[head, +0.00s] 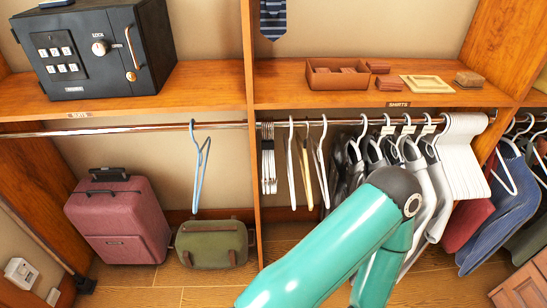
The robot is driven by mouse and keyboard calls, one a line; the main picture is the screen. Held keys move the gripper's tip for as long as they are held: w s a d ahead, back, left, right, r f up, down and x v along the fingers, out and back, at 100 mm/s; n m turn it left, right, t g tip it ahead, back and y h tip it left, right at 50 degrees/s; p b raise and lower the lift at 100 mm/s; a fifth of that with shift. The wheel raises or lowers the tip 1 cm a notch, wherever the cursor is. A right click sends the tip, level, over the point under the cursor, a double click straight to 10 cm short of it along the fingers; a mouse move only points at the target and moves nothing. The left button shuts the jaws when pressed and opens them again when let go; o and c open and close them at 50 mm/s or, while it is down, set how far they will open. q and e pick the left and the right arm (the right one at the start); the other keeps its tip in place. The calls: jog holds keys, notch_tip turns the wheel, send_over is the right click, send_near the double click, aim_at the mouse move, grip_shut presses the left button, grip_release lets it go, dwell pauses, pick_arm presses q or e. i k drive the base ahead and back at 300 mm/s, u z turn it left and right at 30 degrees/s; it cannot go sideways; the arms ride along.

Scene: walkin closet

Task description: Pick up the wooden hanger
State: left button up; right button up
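A wooden hanger (306,172), light tan and seen nearly edge-on, hangs from the metal rod (346,122) in the middle bay. A white hanger (291,165) hangs to its left and another white hanger (319,165) to its right, both close beside it. Neither of my grippers is in view. A teal link and dark elbow of one of my arms rise from the bottom, right of the wooden hanger, and cover part of the clothes.
Dark clothes and white hangers (464,160) crowd the rod to the right. Metallic hangers (268,160) hang near the divider (250,130). A blue hanger (201,168), red suitcase (120,220) and green bag (212,244) are left. The shelf (290,94) overhangs the rod.

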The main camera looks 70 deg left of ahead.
aim_at(307, 179)
jog(key=i, duration=0.2)
jog(key=u, duration=2.45)
jog(key=k, duration=0.6)
jog(key=u, duration=0.2)
jog(key=i, duration=0.5)
jog(key=z, duration=0.2)
jog(key=k, duration=0.5)
jog(key=u, duration=0.15)
jog(key=i, duration=0.4)
